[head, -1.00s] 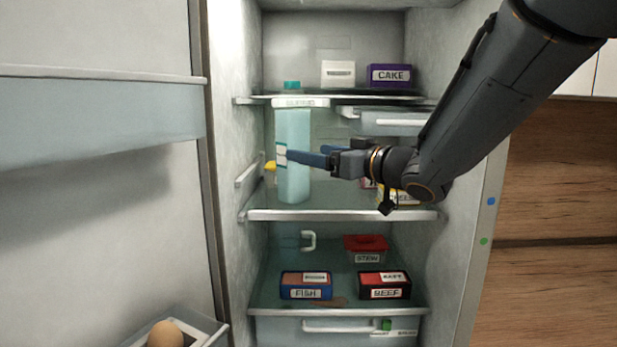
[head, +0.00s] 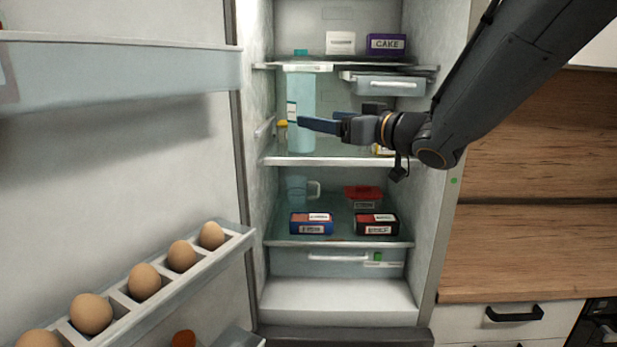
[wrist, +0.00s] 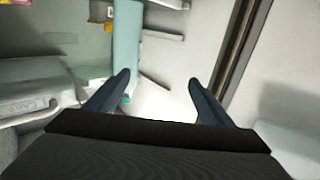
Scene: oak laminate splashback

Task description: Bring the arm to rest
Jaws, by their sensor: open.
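My gripper (head: 322,125) is in front of the open fridge, level with the middle shelf, its fingers pointing left in the head view. In that view a blue finger overlaps a tall pale-blue bottle (head: 303,88) with a teal cap; I cannot tell the gap in depth. In the wrist view my gripper (wrist: 158,79) has its two fingers wide apart with nothing between them. The bottle (wrist: 127,40) shows there beyond the left fingertip. My arm reaches in from the upper right.
The fridge door stands open at left, with several eggs (head: 145,281) in its rack. Shelves hold a cake box (head: 386,44), a red-lidded tub (head: 363,195), a blue box (head: 311,223) and a dark box (head: 376,224). A wooden splashback (head: 540,240) is at right.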

